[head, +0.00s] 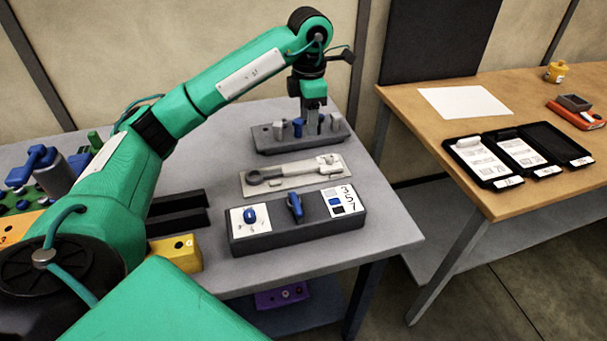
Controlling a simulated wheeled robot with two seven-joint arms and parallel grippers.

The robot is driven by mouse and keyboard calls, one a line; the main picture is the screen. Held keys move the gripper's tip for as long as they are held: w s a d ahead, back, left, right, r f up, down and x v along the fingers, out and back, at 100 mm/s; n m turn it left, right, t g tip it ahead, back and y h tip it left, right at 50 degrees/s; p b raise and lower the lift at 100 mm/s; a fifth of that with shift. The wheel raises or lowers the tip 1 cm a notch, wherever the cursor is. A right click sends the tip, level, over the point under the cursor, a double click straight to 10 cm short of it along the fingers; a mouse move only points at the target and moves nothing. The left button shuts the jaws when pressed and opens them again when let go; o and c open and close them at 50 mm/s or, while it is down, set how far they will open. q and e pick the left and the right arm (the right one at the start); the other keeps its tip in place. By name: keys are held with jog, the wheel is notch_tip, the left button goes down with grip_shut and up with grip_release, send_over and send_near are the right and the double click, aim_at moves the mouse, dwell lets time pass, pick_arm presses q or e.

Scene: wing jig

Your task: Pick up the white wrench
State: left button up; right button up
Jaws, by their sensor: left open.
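A pale, greyish-white wrench (292,170) lies flat on an off-white plate (285,184) on the grey table. Its ring end is at the left and its wider end at the right. My left gripper (313,112) points down behind the wrench, over a grey holder block (288,146) with several short pegs, one of them blue. The gripper is open and apart from the wrench. I cannot tell whether its fingers touch a peg. My right gripper is not in view.
A dark box (297,232) with a blue knob and blue lever stands in front of the wrench. Black rails (178,205) and a yellow block (175,253) are left. Beyond a gap, a wooden table (420,130) holds black trays (484,162).

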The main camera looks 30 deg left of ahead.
pick_arm(q)
jog(key=f, duration=0.1)
send_over(303, 166)
jog(key=f, duration=0.5)
jog(key=d+f, duration=0.1)
jog(key=f, duration=0.1)
jog(key=shift+w+f, duration=0.2)
jog(key=shift+w, duration=0.2)
jog(key=f, duration=0.1)
jog(key=f+p, duration=0.1)
jog(key=f, duration=0.1)
jog(key=a+f, duration=0.1)
jog(key=shift+s+f, duration=0.15)
jog(key=shift+s, duration=0.2)
jog(key=shift+f, duration=0.55)
grip_shut()
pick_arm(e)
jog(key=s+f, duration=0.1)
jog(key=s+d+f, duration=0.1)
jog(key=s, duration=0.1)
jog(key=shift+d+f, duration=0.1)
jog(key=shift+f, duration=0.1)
